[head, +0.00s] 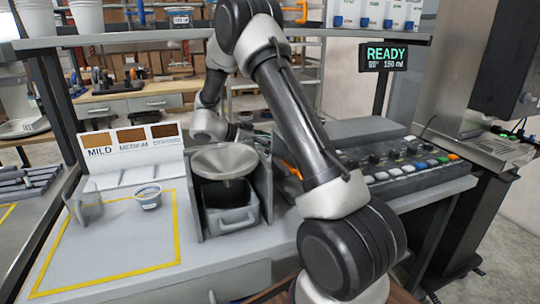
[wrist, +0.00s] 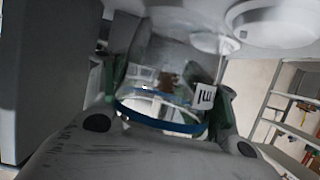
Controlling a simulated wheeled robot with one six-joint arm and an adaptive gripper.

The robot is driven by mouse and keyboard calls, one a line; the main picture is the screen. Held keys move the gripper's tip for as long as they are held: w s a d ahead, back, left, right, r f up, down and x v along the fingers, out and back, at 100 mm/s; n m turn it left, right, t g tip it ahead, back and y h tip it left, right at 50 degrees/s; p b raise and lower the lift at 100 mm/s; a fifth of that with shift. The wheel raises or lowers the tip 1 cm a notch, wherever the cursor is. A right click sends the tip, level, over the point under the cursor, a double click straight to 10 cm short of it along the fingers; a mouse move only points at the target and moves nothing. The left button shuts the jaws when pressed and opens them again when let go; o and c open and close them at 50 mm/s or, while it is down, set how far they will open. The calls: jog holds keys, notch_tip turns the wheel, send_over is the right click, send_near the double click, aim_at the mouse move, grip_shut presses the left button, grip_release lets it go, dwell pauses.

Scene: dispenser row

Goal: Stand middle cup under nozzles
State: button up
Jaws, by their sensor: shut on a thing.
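In the wrist view my gripper (wrist: 172,92) is shut on a clear cup (wrist: 160,108) with a blue band and a white tag with black print. Its green-sided fingers press the cup from both sides. I cannot tell any nozzles apart in either view.
A funnel-topped hopper unit (head: 224,160) stands right of the yellow outline (head: 100,274). A button panel (head: 405,166) lies right of my arm. Cup stacks (head: 86,15) stand on that shelf. The front of the outlined area is clear.

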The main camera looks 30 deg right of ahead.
notch_tip(320, 180, down, 4)
jog(key=shift+r, duration=0.15)
jog(key=o, duration=1)
jog(key=shift+c, duration=0.2)
